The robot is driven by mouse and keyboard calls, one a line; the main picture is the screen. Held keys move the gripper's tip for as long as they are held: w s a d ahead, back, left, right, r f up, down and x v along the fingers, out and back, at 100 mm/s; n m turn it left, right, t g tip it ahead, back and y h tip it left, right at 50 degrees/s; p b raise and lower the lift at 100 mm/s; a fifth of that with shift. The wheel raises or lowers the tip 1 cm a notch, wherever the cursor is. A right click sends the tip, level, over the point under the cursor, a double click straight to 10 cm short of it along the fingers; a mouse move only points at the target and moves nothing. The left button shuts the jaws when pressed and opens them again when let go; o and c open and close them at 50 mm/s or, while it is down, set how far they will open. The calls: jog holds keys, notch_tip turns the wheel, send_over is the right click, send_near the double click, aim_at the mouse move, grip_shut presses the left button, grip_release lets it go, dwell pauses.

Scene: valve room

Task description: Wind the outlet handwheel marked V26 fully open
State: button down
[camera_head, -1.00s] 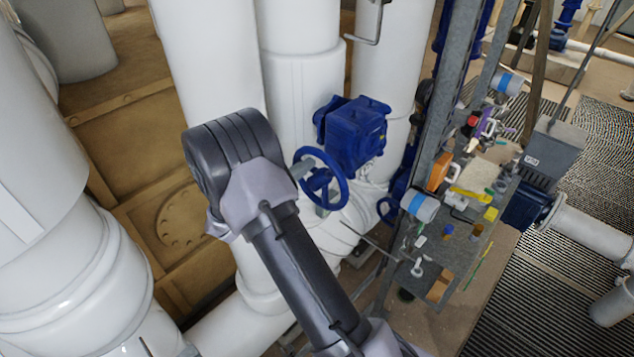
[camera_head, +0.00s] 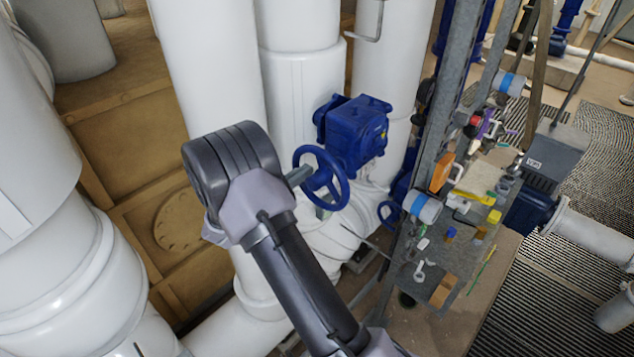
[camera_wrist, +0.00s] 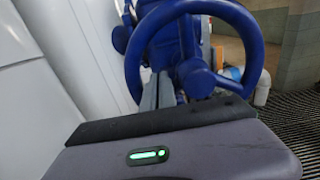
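A blue handwheel (camera_head: 321,180) stands in front of a blue gearbox (camera_head: 355,135) near the middle of the head view. No V26 mark is readable on it. It also fills the upper part of the wrist view as a blue ring with hub and spokes (camera_wrist: 252,60). My gripper (camera_head: 300,176) reaches to the left side of the wheel in the head view. In the wrist view, the two grey fingers of my gripper (camera_wrist: 158,80) lie close together, pointing at the wheel left of its hub. Part of the lower rim is hidden. Whether the fingers touch or hold it is unclear.
White pipes (camera_head: 300,95) stand left of and behind the wheel. A second, smaller blue handwheel (camera_head: 389,213) is lower right. A steel post (camera_head: 450,95) and a bench (camera_head: 450,265) with loose tools stand to the right. Grating floor (camera_head: 535,290) lies beyond.

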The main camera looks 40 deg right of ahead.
jog(key=shift+w, duration=0.15)
jog(key=shift+f+b, duration=0.55)
jog(key=shift+f, duration=0.35)
jog(key=shift+s+f+b, duration=0.55)
jog(key=shift+s+f, duration=0.05)
jog(key=shift+f, duration=0.15)
jog(key=shift+s+d, duration=0.1)
